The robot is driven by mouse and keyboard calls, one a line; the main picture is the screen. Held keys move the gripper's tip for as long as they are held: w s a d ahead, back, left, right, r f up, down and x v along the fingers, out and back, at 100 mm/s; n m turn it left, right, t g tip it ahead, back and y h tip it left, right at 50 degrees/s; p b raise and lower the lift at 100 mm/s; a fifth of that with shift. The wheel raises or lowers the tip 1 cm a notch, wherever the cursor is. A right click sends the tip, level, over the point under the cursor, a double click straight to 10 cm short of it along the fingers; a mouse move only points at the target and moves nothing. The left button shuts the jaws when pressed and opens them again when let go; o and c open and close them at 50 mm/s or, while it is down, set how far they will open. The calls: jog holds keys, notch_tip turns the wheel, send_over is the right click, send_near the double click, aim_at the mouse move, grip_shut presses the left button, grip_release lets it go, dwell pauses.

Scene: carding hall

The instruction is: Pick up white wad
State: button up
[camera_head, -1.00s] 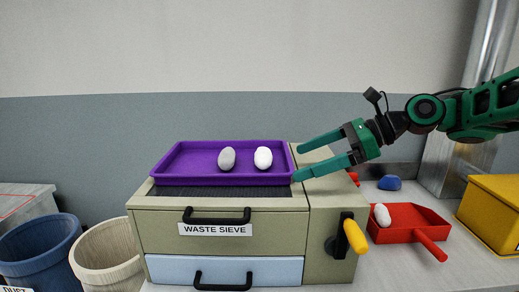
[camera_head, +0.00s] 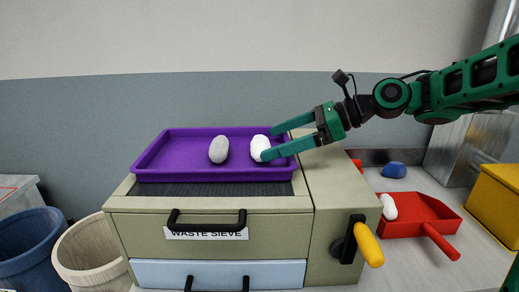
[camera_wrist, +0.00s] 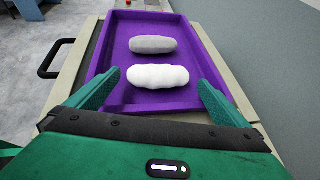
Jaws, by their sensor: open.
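The white wad (camera_head: 260,147) lies in the purple tray (camera_head: 180,172), right of a grey wad (camera_head: 219,149). My gripper (camera_head: 268,143) is open over the tray's right side, its fingertips beside the white wad in the head view. In the wrist view the white wad (camera_wrist: 158,77) lies ahead of the palm, between the lines of the two spread fingers (camera_wrist: 157,90); the grey wad (camera_wrist: 153,45) lies beyond it. I cannot tell whether either finger touches the white wad. Another white wad (camera_head: 388,206) lies in the red dustpan (camera_head: 403,229).
The tray sits on the waste sieve cabinet (camera_head: 205,226), which has black handles and a yellow-handled lever (camera_head: 368,245). A blue lump (camera_head: 394,170) and a yellow box (camera_head: 495,205) are at right. Blue (camera_head: 35,250) and cream (camera_head: 95,260) bins stand at left.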

aim_at(268, 143)
jog(key=x, duration=0.5)
jog(key=c, duration=0.9)
